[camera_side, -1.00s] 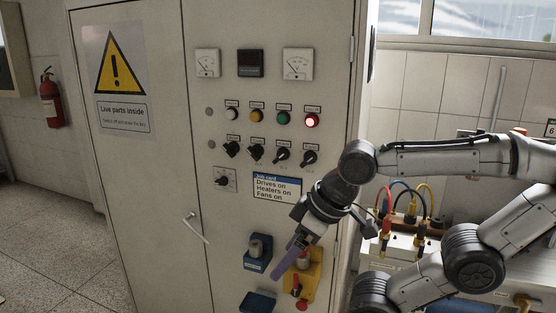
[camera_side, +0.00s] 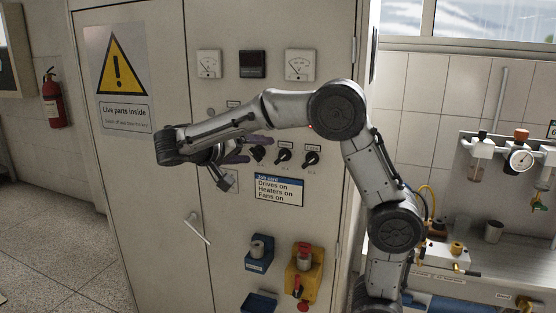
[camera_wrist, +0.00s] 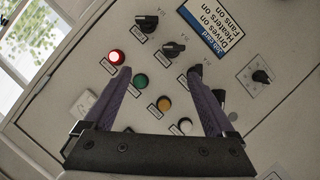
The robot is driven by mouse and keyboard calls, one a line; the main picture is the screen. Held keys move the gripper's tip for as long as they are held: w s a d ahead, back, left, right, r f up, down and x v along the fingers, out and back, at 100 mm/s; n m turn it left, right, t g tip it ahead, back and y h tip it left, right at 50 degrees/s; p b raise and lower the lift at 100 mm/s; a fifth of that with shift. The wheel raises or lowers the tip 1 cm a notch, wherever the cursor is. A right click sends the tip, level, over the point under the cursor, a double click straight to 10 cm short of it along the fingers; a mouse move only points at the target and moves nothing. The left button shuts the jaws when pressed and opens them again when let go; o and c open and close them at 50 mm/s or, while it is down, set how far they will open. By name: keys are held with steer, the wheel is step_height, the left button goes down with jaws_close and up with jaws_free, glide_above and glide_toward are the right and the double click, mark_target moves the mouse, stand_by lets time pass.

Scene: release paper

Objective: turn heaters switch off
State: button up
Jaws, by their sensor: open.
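A row of black rotary switches is on the grey cabinet door. In the side view one switch (camera_side: 258,152) is next to my fingers, with a middle switch (camera_side: 283,155) and a right switch (camera_side: 310,158) beyond it. The leftmost is hidden by my gripper. Switch labels are too small to read, so I cannot tell which is heaters. In the wrist view my gripper (camera_wrist: 158,74) is open and empty, its two purple fingers spread. The right fingertip overlaps one switch; contact cannot be told. Two more switches (camera_wrist: 172,48) (camera_wrist: 147,22) are clear of the fingers.
A lit red lamp (camera_wrist: 116,57), green lamp (camera_wrist: 141,80), amber lamp (camera_wrist: 164,103) and white lamp (camera_wrist: 185,125) line up near the fingers. A job card (camera_side: 279,189) reads Drives on, Heaters on, Fans on. A door handle (camera_side: 197,228), blue box (camera_side: 259,254) and yellow box (camera_side: 304,262) protrude below.

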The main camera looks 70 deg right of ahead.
mark_target(279, 159)
steer(key=w+f+x, duration=0.2)
steer(key=x, duration=1.1)
steer(key=shift+d+f+n, duration=0.2)
steer(key=shift+f+n, duration=0.05)
steer(key=shift+n, duration=0.15)
steer(key=shift+s, duration=0.15)
steer(key=c, duration=1.4)
